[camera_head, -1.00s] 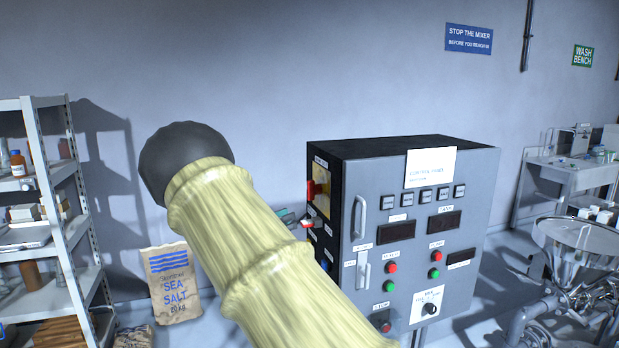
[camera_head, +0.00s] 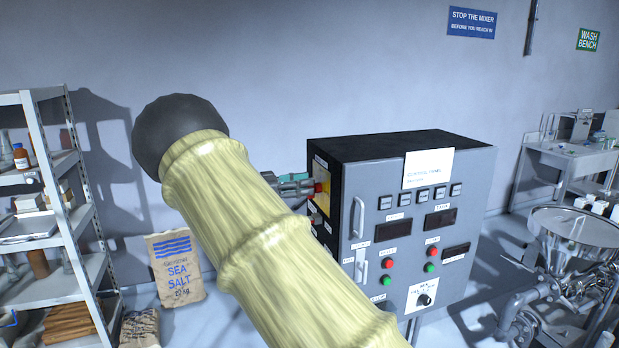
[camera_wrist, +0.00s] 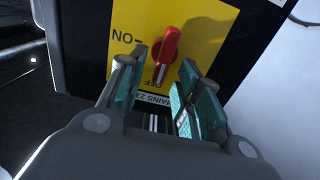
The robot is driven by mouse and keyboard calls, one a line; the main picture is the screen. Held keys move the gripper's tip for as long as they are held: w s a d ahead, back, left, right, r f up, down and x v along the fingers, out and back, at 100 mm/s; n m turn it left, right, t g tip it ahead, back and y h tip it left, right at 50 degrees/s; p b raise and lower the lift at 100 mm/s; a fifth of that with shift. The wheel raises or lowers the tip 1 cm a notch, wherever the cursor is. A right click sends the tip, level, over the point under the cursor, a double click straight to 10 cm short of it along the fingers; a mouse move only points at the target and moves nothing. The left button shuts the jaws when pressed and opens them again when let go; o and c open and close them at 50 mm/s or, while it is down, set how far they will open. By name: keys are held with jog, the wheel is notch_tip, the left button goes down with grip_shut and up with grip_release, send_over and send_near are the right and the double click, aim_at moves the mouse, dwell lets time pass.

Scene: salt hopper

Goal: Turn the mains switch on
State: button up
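The mains switch is a red rotary handle (camera_wrist: 166,52) on a yellow plate (camera_wrist: 205,35), with lettering beside and below it. It points nearly up and down in the wrist view, slightly tilted. In the head view the handle (camera_head: 319,187) is on the dark left side of the control panel (camera_head: 400,230). My gripper (camera_wrist: 163,68) is open in the wrist view, with one teal-padded finger on each side of the handle's lower end. Gaps show beside the handle. In the head view my gripper (camera_head: 297,182) reaches the switch from the left; my arm hides part of it.
Other controls sit below the switch on the same side. A metal shelf (camera_head: 75,200) and a sea salt sack (camera_head: 175,270) stand at left. A steel hopper (camera_head: 575,232) stands at right.

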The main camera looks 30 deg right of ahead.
jog(key=shift+p+x, duration=0.45)
jog(key=shift+x, duration=0.8)
jog(key=c, duration=0.7)
